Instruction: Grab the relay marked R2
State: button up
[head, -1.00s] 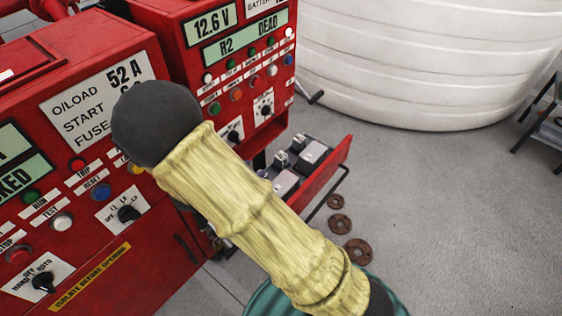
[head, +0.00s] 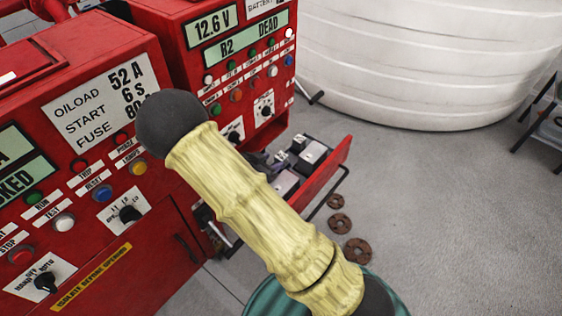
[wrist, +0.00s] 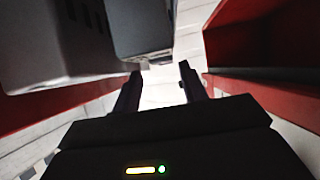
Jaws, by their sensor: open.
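An open red drawer (head: 335,165) juts from the panel on the right, with several grey box-shaped relays in it. One relay (head: 312,152) sits toward the back and another (head: 286,181) nearer my arm. Their markings cannot be read, so I cannot tell which is R2. In the wrist view my gripper (wrist: 160,69) is open, with nothing between its fingers. A grey block (wrist: 142,30) is just beyond the fingertips, and a larger grey block (wrist: 50,45) is at upper left. In the head view my forearm hides most of my gripper and part of the drawer.
The right red panel's display (head: 245,42) reads R2 DEAD. The left red panel (head: 85,130) stands close to my arm. Rusty rings (head: 340,224) lie on the floor beside the drawer. A red wall (wrist: 265,50) is close at the wrist view's right.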

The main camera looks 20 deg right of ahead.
aim_at(280, 157)
jog(key=x, duration=0.4)
jog(key=shift+w+d+p, duration=0.3)
jog(key=shift+w+p, duration=0.05)
jog(key=shift+p, duration=0.05)
jog(key=c, duration=0.8)
jog(key=shift+r, duration=0.1)
notch_tip(280, 157, up, 18)
jog(key=shift+a+f+p, duration=0.1)
jog(key=shift+p, duration=0.2)
dwell(0.3)
